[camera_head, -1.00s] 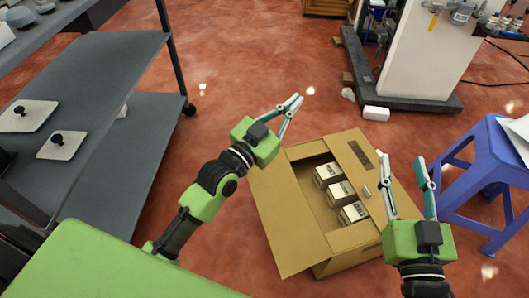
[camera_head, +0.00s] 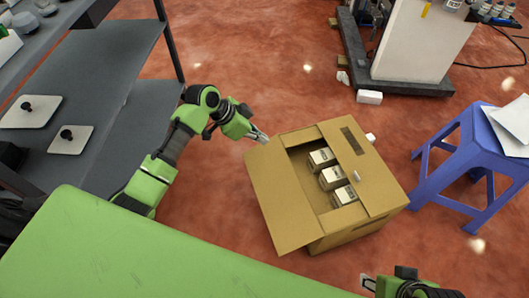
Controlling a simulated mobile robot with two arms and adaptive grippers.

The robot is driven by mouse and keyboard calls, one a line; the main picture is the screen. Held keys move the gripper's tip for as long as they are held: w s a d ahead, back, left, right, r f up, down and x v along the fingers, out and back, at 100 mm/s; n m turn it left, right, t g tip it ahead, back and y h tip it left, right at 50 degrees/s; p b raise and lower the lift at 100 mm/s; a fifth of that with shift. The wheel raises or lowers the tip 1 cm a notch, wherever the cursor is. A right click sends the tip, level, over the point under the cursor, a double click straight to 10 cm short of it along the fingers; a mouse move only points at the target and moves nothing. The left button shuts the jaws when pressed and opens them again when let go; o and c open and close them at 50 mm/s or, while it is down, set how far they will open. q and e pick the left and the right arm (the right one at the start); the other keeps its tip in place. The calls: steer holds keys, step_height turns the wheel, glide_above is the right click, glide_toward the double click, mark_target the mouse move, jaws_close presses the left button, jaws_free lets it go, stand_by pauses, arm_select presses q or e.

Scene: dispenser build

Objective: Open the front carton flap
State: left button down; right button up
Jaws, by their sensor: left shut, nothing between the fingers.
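The brown carton (camera_head: 335,238) stands on the red floor at centre right. One wide flap (camera_head: 275,200) is folded outward on its left side. Panels along its right side (camera_head: 372,178) and near end (camera_head: 338,217) border the opening. Three small white boxes (camera_head: 331,177) stand in a row inside. My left gripper (camera_head: 260,137) is shut and empty, close to the carton's far left corner; I cannot tell whether it touches the cardboard. My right gripper (camera_head: 367,283) shows only partly at the bottom edge, in front of the carton, and its jaw state is unclear.
A blue stool (camera_head: 470,150) with papers (camera_head: 512,125) stands to the right. A dark grey shelf unit (camera_head: 90,75) stands at left. A white block (camera_head: 369,97) lies on the floor behind the carton, near a pale cabinet on a dark base (camera_head: 400,92).

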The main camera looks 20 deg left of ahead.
arm_select(q)
step_height(320, 180, down, 9)
steer(key=b, duration=0.3)
steer(key=shift+w+d+r, duration=0.15)
steer(key=shift+w+d, duration=0.2)
steer(key=shift+d, duration=0.1)
arm_select(e)
steer(key=w+a+r+t, duration=0.1)
steer(key=w+t, duration=0.1)
steer(key=w, duration=0.3)
steer(key=w+a+r+t+y, duration=0.1)
steer(key=w+a+t, duration=0.1)
steer(key=w, duration=0.3)
steer(key=shift+w+a+r+t, duration=0.15)
steer(key=shift+w+r+t, duration=0.15)
steer(key=shift+t, duration=0.3)
steer(key=shift+w, duration=0.1)
